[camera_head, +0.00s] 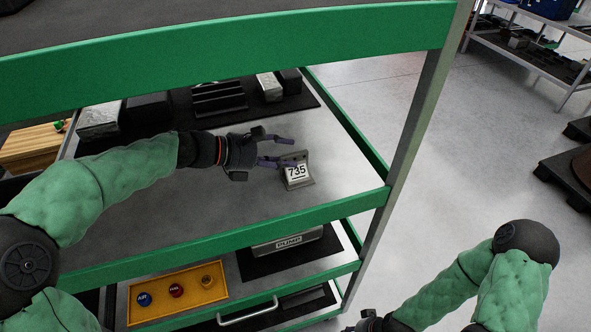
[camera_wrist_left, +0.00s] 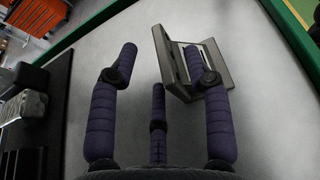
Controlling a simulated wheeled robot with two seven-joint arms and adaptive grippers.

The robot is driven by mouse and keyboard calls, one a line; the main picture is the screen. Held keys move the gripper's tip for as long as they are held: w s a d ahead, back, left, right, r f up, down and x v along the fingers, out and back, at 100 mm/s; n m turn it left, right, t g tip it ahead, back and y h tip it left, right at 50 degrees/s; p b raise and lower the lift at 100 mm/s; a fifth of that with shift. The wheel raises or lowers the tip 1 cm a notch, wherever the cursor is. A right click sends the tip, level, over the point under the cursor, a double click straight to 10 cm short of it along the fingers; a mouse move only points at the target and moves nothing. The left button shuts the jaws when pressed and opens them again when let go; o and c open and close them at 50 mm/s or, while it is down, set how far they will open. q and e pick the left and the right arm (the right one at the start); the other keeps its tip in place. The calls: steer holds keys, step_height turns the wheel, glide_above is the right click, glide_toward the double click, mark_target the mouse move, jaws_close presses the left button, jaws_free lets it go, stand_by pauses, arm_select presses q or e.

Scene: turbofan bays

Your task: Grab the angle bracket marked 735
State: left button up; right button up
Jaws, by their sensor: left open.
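The angle bracket marked 735 (camera_head: 296,171) is a grey metal piece with a white number label. It stands on the grey middle shelf (camera_head: 335,180) of the green-framed rack, near the right end. My left gripper (camera_head: 287,152) reaches in from the left with its fingers apart, close beside the bracket. In the left wrist view the bracket (camera_wrist_left: 186,62) is at the right finger of my left gripper (camera_wrist_left: 165,70), and that finger overlaps it. I cannot tell whether they touch. My right gripper (camera_head: 372,322) is at the bottom edge, mostly cut off.
A green beam (camera_head: 230,45) crosses above the shelf and a green front rail (camera_head: 220,240) runs below. Dark and grey parts (camera_head: 218,97) sit on a black mat at the back. A yellow tray (camera_head: 178,292) is on the shelf below.

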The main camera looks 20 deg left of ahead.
mark_target(307, 157)
arm_select(q)
steer(key=b+x, duration=0.1)
steer(key=x, duration=0.3)
steer(key=shift+d, duration=0.45)
steer(key=shift+w, duration=0.1)
jaws_close()
